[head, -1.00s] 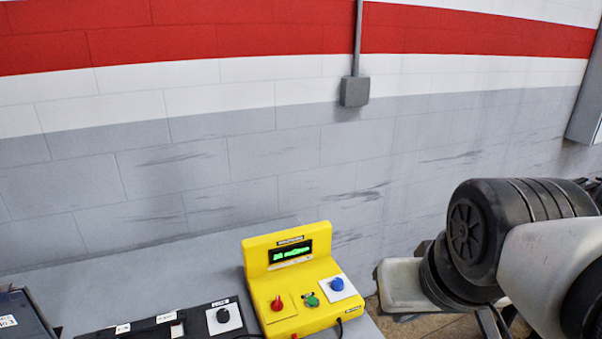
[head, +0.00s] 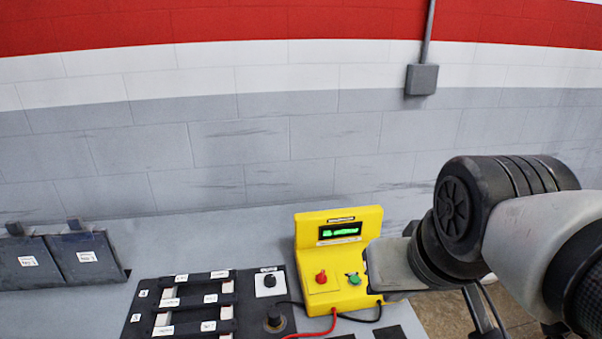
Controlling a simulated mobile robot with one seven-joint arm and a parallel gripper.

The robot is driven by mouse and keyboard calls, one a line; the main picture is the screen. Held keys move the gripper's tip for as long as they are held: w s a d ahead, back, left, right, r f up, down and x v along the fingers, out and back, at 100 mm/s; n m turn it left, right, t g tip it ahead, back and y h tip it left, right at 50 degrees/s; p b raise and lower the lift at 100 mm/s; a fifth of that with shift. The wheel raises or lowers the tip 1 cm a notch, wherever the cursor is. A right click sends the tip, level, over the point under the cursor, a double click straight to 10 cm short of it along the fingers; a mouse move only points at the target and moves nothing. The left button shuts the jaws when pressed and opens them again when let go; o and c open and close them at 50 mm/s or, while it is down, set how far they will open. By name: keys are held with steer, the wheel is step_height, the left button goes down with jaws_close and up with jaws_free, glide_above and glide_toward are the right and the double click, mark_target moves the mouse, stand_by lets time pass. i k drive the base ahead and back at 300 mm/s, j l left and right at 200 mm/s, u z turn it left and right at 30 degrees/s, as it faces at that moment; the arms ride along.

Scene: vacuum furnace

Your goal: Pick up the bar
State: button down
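I cannot pick out the bar for sure in the head view. A black slotted panel (head: 195,283) lies on the bench at the lower left of centre, with small white labels and pale strips in its slots; whether one of these is the bar, I cannot tell. My arm enters from the right side and covers the right end of the bench. My gripper is outside the picture, so its fingers and anything in them are hidden.
A yellow control box (head: 312,268) with a green display, a red knob and a green knob stands on the bench (head: 240,222). Red and black cables run in front of it. Two dark labelled plates (head: 60,262) lean at the far left. A wall stands behind.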

mark_target(231, 273)
steer(key=u, duration=1.15)
